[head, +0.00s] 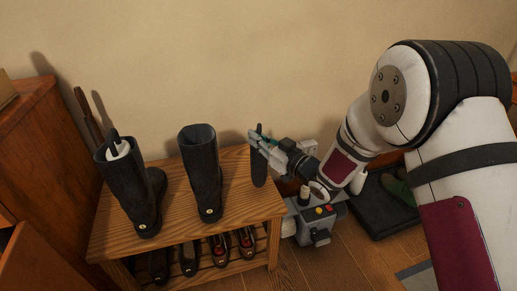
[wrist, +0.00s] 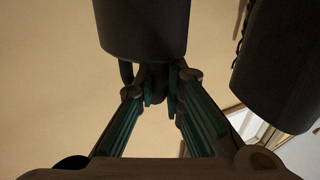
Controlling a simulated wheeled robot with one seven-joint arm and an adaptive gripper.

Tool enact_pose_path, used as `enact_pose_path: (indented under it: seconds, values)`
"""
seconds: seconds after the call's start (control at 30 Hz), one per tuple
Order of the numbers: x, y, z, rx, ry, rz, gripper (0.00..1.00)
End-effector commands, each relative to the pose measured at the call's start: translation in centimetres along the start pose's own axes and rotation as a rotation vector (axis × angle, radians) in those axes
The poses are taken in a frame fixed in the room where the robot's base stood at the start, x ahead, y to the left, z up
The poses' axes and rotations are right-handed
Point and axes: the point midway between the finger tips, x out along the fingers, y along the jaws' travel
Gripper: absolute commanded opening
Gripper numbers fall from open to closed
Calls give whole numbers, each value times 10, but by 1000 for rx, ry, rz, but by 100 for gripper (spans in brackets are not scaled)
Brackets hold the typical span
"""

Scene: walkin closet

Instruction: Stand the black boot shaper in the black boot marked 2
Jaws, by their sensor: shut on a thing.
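My gripper (head: 260,138) is shut on the black boot shaper (head: 259,170), which hangs upright below the fingers, to the right of the right-hand boot and apart from it. In the wrist view my teal-padded fingers (wrist: 158,88) close on its narrow handle, and the wide dark body of the shaper (wrist: 142,30) fills the top middle. Two black boots stand upright on a wooden bench. The right-hand boot (head: 202,175) has an open, seemingly empty top. The left-hand boot (head: 130,185) holds a white shaper with a dark handle (head: 118,148). Small round tags show on both; their numbers are unreadable.
The slatted wooden bench (head: 170,208) has several shoes on its lower shelf. A wooden cabinet (head: 35,140) stands at left. A grey box-like device (head: 318,222) is on the floor right of the bench, near a dark tray (head: 375,215). A dark shape (wrist: 283,65) fills the wrist view's right side.

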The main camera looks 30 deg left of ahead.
Motion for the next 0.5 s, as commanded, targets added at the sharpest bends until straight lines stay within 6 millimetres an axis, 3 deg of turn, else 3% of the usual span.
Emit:
enact_pose_path:
  seconds: [0.03,0.13,0.5]
  values:
    - [0,-1,15,2,-4,-2,0]
    - [0,-1,27,1,-3,-1,0]
    - [-1,-1,30,1,-1,0,0]
